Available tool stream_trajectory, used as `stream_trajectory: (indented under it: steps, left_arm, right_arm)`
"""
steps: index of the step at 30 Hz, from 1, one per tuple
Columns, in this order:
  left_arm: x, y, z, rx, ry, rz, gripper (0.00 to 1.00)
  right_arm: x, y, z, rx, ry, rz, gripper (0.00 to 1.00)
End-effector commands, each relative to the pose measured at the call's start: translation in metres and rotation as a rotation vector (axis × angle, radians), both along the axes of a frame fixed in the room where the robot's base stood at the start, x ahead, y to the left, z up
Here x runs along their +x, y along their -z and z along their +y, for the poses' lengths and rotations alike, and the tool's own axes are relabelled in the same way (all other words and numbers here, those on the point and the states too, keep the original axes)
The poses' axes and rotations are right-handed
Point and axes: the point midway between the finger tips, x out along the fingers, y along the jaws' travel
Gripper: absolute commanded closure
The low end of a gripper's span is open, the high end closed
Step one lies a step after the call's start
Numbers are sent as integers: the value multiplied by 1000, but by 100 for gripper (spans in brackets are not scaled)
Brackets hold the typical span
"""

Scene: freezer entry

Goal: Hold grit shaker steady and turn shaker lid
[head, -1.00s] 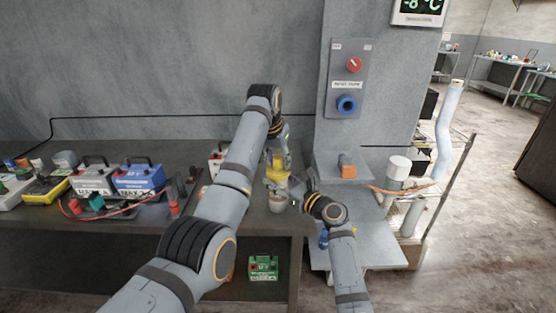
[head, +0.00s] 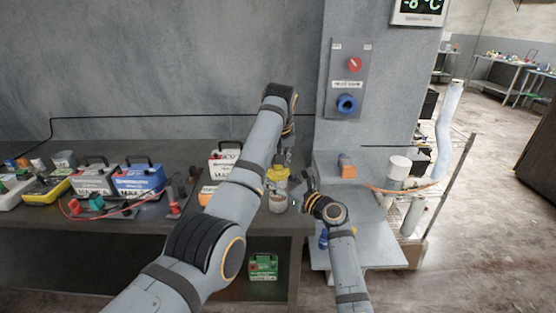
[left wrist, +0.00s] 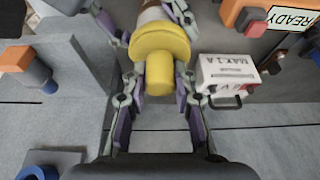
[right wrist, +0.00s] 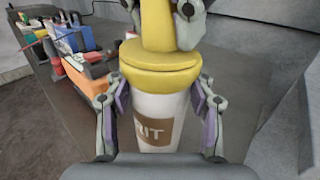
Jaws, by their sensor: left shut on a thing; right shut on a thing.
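The grit shaker (right wrist: 160,112) is white with a brown label that partly reads "RIT", and it stands upright near the table's right front corner. It also shows in the head view (head: 278,204). Its yellow shaker lid (right wrist: 160,62) sits on top, with a narrower knob (left wrist: 159,76). My left gripper (left wrist: 160,82) comes from above and is shut on the knob. My right gripper (right wrist: 160,92) comes from the right and is shut on the white body just below the lid. In the head view my left arm hides part of the left gripper.
Battery boxes, including a blue one (head: 139,178), and clamp leads crowd the table to the left. A white box (head: 226,157) stands behind my left arm. A grey pillar with a blue knob (head: 346,104) and a metal stand (head: 368,247) are close on the right.

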Motion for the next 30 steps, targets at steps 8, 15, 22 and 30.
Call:
stream_trajectory:
  steps: [8,15,22,30]
  left_arm:
    - [0,0,0,0,1,-2,50]
    - [0,-2,0,0,2,-2,50]
    - [1,-44,0,2,1,-6,50]
    - [1,-89,1,3,2,-1,50]
  right_arm:
    - [0,0,0,0,0,0,100]
    - [0,0,0,0,0,0,100]
    - [0,0,0,0,0,0,100]
    - [0,0,0,0,0,0,100]
